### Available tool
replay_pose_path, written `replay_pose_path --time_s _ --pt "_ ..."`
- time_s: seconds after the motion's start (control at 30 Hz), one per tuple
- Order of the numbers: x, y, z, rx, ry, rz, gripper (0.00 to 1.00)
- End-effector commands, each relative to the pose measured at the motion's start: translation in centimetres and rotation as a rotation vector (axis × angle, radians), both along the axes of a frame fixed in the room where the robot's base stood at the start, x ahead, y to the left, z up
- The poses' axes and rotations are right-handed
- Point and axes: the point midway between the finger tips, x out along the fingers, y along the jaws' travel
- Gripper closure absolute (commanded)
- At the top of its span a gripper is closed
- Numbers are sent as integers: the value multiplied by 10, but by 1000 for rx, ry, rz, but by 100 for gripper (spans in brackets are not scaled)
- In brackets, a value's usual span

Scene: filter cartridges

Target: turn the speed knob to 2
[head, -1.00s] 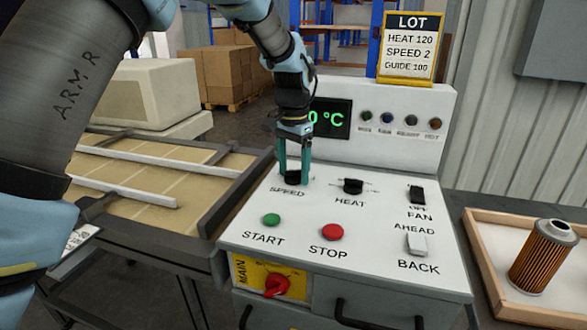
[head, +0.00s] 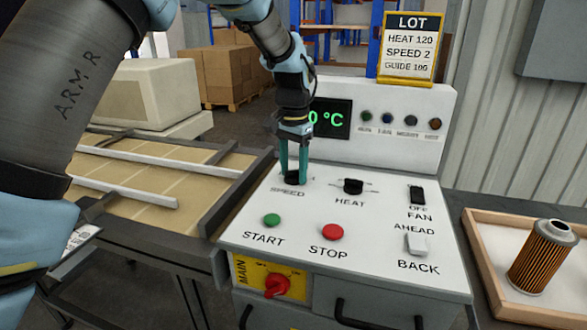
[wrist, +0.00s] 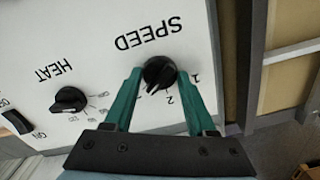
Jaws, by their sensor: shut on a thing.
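The black speed knob (head: 292,178) stands at the back left of the white control panel (head: 300,215), above the word SPEED. My gripper (head: 294,172) reaches down from above with its two teal fingers on either side of the knob, shut on it. In the wrist view the knob (wrist: 159,72) sits between the fingertips (wrist: 160,76). The numbers 1 and 2 show beside it, and a further mark is partly hidden by the left finger. The knob's pointed end faces down and slightly left, close to the 2 but left of it; its exact setting is hard to tell.
The heat knob (head: 353,187) is just right of the speed knob. A fan switch (head: 417,194), green start button (head: 271,220) and red stop button (head: 332,232) are on the panel. A lot card (head: 409,46) reads SPEED 2. A display (head: 330,119) rises behind.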

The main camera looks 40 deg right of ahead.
Motion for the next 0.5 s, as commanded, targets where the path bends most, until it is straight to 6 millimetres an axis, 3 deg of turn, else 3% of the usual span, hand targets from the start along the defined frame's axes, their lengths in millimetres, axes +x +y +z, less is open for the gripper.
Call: replay_pose_path --time_s 0.5 --pt "0 0 1 0 0 408 99"
